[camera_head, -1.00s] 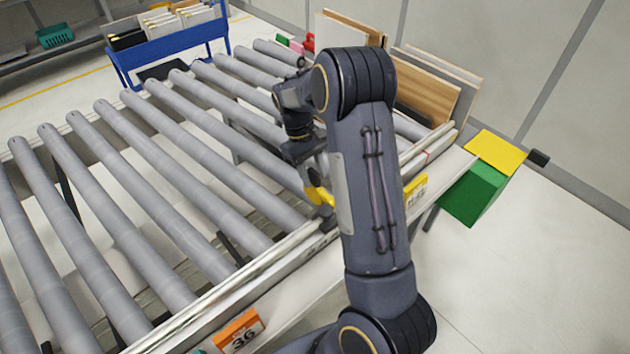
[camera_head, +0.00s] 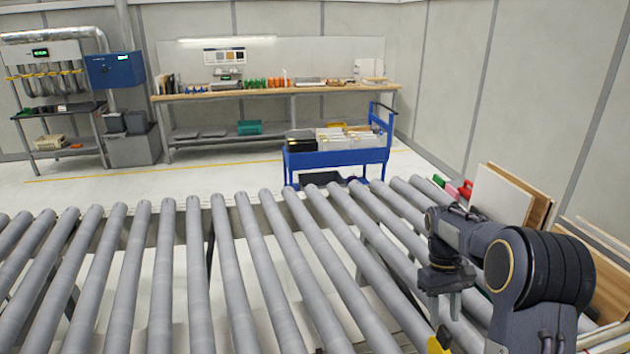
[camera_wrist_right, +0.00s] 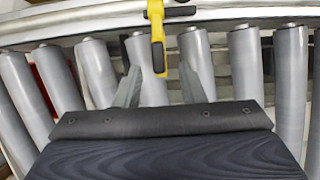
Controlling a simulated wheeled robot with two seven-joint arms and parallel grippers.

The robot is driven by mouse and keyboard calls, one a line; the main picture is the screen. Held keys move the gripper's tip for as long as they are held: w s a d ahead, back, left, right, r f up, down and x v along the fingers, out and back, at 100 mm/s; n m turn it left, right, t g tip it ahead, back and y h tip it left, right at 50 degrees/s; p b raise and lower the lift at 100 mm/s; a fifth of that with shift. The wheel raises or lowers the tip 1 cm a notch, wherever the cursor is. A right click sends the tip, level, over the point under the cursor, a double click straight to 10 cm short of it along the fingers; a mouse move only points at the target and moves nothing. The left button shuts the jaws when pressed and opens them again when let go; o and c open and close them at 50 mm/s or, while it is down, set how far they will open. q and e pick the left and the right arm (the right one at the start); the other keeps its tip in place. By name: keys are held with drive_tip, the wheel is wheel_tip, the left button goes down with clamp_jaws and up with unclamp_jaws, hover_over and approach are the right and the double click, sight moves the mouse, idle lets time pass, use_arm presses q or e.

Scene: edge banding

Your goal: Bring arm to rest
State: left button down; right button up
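My right arm comes in from the lower right in the head view, with its gripper (camera_head: 447,305) pointing down over the right part of the roller conveyor (camera_head: 235,270). In the right wrist view the two grey fingers (camera_wrist_right: 159,80) stand apart, with no object seen held between them. A yellow and black piece (camera_wrist_right: 157,30) shows beyond and between the fingertips, by the conveyor's side rail. Yellow also shows below the gripper in the head view (camera_head: 438,344). I cannot tell whether the fingers touch it. My left gripper is not in view.
Wooden boards (camera_head: 510,200) lean at the right, close to my right arm. A blue cart (camera_head: 335,158) with boxes stands behind the conveyor. A workbench (camera_head: 280,95) and a blue wall box (camera_head: 115,70) are at the back. The rollers at left and middle are bare.

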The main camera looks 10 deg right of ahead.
drive_tip(key=s+a+r+m+t+y+b, duration=0.1)
drive_tip(key=s+a+r+t+y, duration=0.15)
drive_tip(key=s+a+r, duration=0.35)
drive_tip(key=s+a+r+t+y+b, duration=0.1)
drive_tip(key=s+a+r+t, duration=0.2)
drive_tip(key=s, duration=0.4)
drive_tip(key=s+a+f+m+t, duration=0.1)
drive_tip(key=s+a+f+t, duration=0.3)
drive_tip(key=s+a, duration=0.3)
drive_tip(key=s, duration=0.2)
drive_tip(key=shift+s+a, duration=0.4)
drive_tip(key=shift+f, duration=0.1)
